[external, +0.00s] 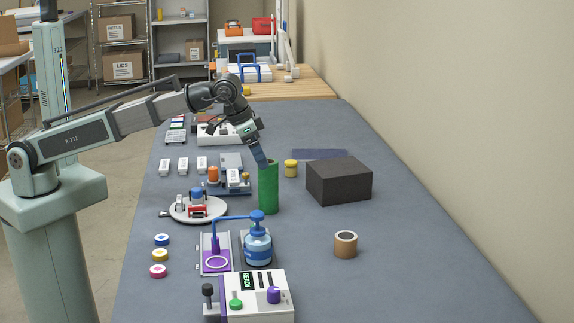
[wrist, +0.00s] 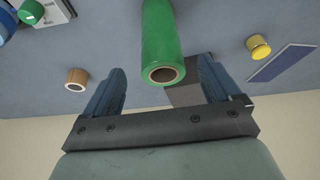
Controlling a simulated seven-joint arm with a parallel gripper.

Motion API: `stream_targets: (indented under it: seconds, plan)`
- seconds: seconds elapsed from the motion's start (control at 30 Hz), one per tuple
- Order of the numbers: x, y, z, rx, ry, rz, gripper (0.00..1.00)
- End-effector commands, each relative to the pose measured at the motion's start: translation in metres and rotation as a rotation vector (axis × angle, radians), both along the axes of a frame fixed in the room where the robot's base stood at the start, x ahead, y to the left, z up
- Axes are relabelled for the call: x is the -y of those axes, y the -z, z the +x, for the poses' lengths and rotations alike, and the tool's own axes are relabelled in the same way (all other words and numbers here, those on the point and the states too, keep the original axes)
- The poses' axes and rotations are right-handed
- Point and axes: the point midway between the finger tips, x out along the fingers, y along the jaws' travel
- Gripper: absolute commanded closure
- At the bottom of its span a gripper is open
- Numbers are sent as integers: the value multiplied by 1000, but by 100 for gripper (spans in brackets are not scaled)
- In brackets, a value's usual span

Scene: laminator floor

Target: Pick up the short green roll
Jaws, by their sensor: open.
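The green roll (external: 268,190) stands upright on the grey-blue table, just left of the dark box. It is the only green roll I can make out, and it looks tall rather than short. In the wrist view the green roll (wrist: 160,35) shows its brown-rimmed hollow end toward me. My gripper (external: 263,157) is at the roll's top end. In the wrist view my gripper (wrist: 162,68) is open, with one blue finger to each side of the roll's end. I cannot tell whether either finger touches it.
A dark box (external: 338,181) stands close to the right of the roll, with a yellow jar (external: 291,169) behind. A brown roll (external: 345,244) stands front right. A blue pump bottle (external: 257,246) and a white machine (external: 257,298) are in front. The table's right side is clear.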

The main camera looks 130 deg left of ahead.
Motion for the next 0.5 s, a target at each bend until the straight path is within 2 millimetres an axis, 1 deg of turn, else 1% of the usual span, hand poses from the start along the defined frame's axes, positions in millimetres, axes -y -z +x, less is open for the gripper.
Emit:
stream_targets:
  seconds: [0.03, 0.1, 0.37, 0.5]
  plan:
    - [-2, 5, 2, -1, 0, -1, 10]
    - [-3, 10, 3, 0, 0, 0, 10]
    - [-6, 17, 5, 0, 0, 0, 10]
    - [-10, 26, 7, -1, 0, -1, 10]
